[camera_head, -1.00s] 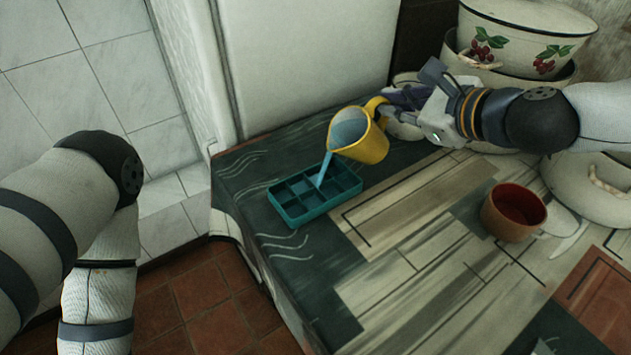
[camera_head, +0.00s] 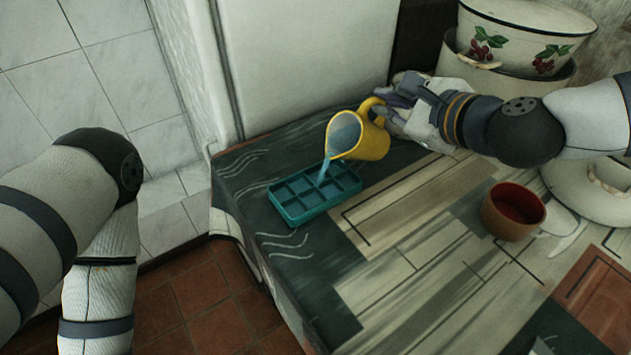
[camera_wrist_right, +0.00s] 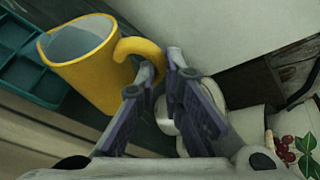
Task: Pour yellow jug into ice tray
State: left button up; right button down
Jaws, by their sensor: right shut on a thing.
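The yellow jug (camera_head: 367,142) is tilted to the left above the back of the teal ice tray (camera_head: 290,212). A stream of pale blue liquid (camera_head: 324,170) falls from its lip into the tray's compartments. My right gripper (camera_head: 386,103) is shut on the jug's handle, at the jug's right side. In the right wrist view, the jug (camera_wrist_right: 92,72) hangs by its handle at the fingers (camera_wrist_right: 160,75), and part of the tray (camera_wrist_right: 30,75) shows at the left. My left arm is at the left of the head view; its gripper is out of view.
A red-brown cup (camera_head: 512,212) stands on the patterned table (camera_head: 420,265) at the right. Large enamel pots with cherries (camera_head: 520,45) stand at the back right, behind my right arm. The table's left edge lies close to the tray.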

jog(key=shift+s+a, duration=0.1)
jog(key=shift+a, duration=0.05)
jog(key=shift+s+a+r+n+t+h, duration=0.35)
jog(key=shift+a+n, duration=0.2)
jog(key=shift+n, duration=0.25)
dwell(0.4)
jog(key=shift+s+a+f+n+t+h+b, duration=0.1)
jog(key=shift+s+a+n+t+h+b, duration=0.15)
jog(key=shift+s+a+n+t+b, duration=0.15)
dwell(0.5)
